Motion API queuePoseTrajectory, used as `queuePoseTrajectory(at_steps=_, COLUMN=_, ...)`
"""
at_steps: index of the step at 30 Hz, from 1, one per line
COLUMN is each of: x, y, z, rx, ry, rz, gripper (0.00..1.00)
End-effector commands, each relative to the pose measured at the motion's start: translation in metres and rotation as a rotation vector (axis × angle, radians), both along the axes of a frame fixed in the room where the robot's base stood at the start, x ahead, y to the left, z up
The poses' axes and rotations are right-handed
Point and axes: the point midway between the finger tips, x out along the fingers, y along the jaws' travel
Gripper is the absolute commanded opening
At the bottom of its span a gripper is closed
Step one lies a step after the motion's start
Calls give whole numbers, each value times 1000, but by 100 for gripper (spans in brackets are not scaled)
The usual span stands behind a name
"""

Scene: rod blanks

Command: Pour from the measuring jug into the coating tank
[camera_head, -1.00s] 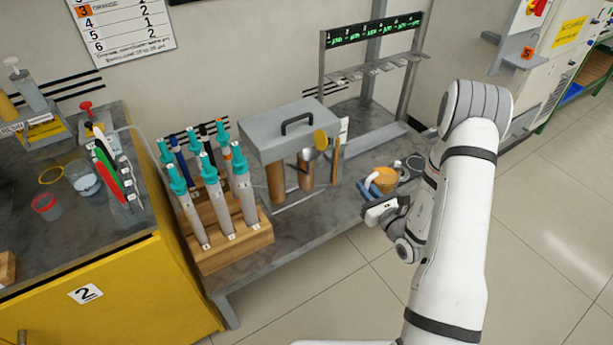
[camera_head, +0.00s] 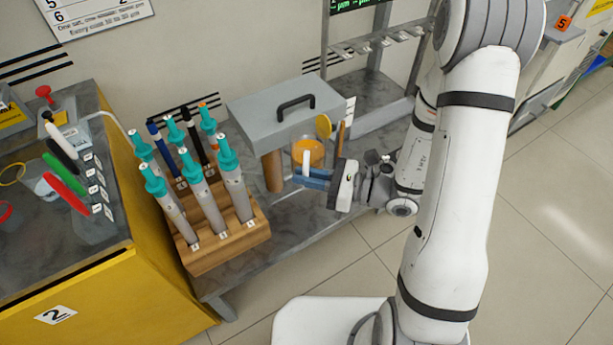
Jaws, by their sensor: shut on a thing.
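The measuring jug (camera_head: 309,148), with orange liquid showing and a pale handle, is held in front of the grey lidded box. My gripper (camera_head: 312,179), with blue fingers, is shut on the jug at its handle side. The jug looks roughly upright, and no stream of liquid is visible. I take the grey box (camera_head: 256,112) with a black top handle and brown cylinders below it as the coating tank's place. A brown cylinder (camera_head: 272,172) shows left of the jug. The open metal-rimmed cylinder beside it is hidden behind the jug and gripper, so their exact alignment cannot be told.
A wooden rack (camera_head: 232,248) with several teal-topped tools stands left of the jug. An upright brown rod (camera_head: 340,138) and a yellow disc (camera_head: 323,126) are close behind it. A metal stand (camera_head: 326,50) is at the back. A yellow cabinet (camera_head: 110,300) is at the left.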

Motion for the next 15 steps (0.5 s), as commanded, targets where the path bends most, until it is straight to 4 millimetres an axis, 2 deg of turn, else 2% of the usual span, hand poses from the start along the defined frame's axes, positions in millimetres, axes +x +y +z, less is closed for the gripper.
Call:
queuePoseTrajectory(at_steps=10, x=5, y=4, z=-7, rx=5, ry=126, rz=13, gripper=0)
queuePoseTrajectory(at_steps=11, x=7, y=5, z=0, rx=6, ry=155, rz=13, gripper=0)
queuePoseTrajectory(at_steps=15, x=11, y=5, z=-1, rx=9, ry=261, rz=14, gripper=0)
